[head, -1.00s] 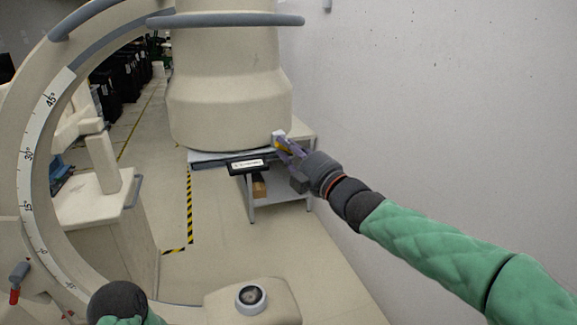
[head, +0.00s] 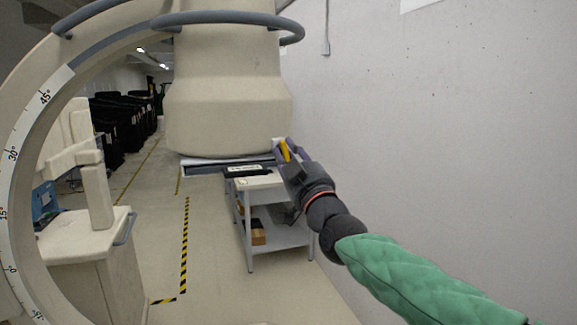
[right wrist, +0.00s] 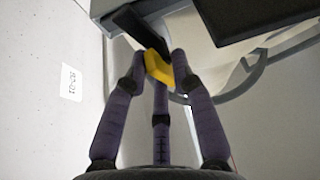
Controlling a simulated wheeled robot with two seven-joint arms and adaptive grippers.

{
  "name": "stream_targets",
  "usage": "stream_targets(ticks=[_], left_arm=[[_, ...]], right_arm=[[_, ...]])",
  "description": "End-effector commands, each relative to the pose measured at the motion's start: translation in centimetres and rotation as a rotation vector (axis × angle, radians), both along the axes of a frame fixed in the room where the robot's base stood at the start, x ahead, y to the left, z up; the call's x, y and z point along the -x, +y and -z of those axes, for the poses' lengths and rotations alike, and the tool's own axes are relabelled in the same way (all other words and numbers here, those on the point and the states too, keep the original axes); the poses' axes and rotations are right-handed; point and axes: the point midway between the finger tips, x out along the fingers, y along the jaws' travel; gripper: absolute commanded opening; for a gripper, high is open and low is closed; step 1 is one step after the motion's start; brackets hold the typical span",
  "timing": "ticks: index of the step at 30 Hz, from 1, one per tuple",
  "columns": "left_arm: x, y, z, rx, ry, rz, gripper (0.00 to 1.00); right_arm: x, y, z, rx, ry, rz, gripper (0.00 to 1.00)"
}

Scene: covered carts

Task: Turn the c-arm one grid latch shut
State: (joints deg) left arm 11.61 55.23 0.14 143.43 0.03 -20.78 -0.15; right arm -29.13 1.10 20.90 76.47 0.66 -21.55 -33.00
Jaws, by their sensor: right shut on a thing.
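The c-arm (head: 40,55) is a large cream arch on the left of the head view, with a degree scale on its band. Its cream drum-shaped housing (head: 225,110) hangs in the middle, with a flat grey grid slab (head: 205,165) under it. The yellow grid latch (head: 284,150) is at the slab's right end. My right gripper (head: 286,155) is there, its purple fingers closed around the latch. In the right wrist view the yellow latch (right wrist: 160,68) sits between the fingertips, beside a dark bar (right wrist: 140,26). The latch's pivot is hidden. My left gripper is out of view.
A grey two-shelf cart (head: 262,182) with a brown box (head: 257,235) stands below the housing. A plain wall (head: 440,140) is close on the right. A cream cabinet (head: 90,270) stands left. The floor between is clear, with striped tape.

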Motion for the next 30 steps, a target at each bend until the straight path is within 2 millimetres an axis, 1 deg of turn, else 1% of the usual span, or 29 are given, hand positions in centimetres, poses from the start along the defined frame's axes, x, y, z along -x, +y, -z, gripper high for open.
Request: stream_targets(ticks=[1,6,12,29,30], left_arm=[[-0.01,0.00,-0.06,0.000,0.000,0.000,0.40],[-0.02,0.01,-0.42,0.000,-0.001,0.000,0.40],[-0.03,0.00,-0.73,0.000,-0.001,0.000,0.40],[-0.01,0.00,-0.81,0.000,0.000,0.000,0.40],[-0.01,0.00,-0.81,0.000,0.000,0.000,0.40]], right_arm=[[0.10,-0.04,-0.30,-0.034,0.006,0.000,0.00],[0.08,-0.10,-0.39,-0.127,0.036,0.002,0.00],[0.09,-0.08,-0.33,-0.195,0.058,0.002,0.00],[0.08,-0.14,-0.29,-0.226,0.066,0.003,0.00],[0.07,-0.15,-0.29,-0.225,0.066,0.003,0.28]])
